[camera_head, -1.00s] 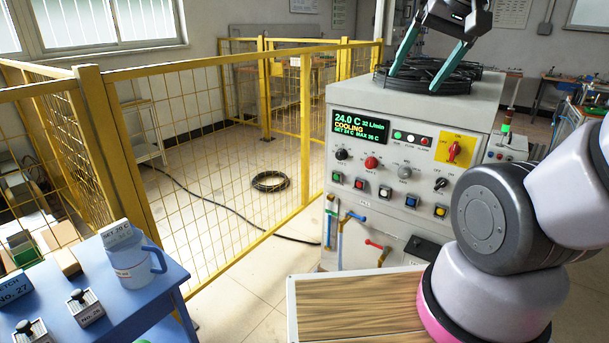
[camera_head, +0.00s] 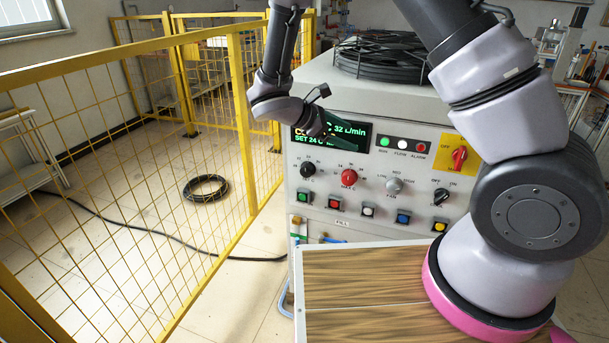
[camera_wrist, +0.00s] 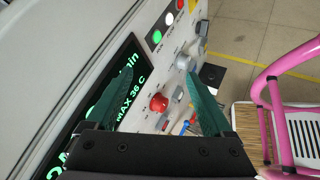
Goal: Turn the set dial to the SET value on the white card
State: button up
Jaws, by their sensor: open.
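The black set dial (camera_head: 308,169) is the leftmost knob in the row below the display on the heater's front panel. The green-on-black display (camera_head: 345,135) is partly covered by my gripper; "SET 24" and "32 L/min" can be read. My gripper (camera_head: 318,124) is open and empty in front of the display, above the set dial and apart from it. In the wrist view, its teal fingers (camera_wrist: 160,70) are spread over the panel. The red knob (camera_wrist: 158,102) shows between them; the set dial cannot be made out there. The white card is not in view now.
The red MAX knob (camera_head: 349,177) and grey fan knob (camera_head: 394,186) sit right of the set dial. Coloured buttons (camera_head: 368,211) run below. A wooden-topped surface (camera_head: 365,275) stands in front. A yellow mesh fence (camera_head: 120,140) is at left.

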jog(key=w+a+f+n+t, duration=0.2)
jog(key=a+f+n+t, duration=0.4)
jog(key=a+f+n, duration=0.3)
jog(key=n+t+y, duration=0.3)
jog(key=n+t, duration=0.3)
jog(key=n, duration=0.1)
send_near(305, 173)
jog(key=x, duration=0.9)
jog(key=shift+w+d, duration=0.1)
jog(key=shift+w, duration=0.1)
jog(key=shift+c, duration=0.3)
jog(key=c, duration=1.2)
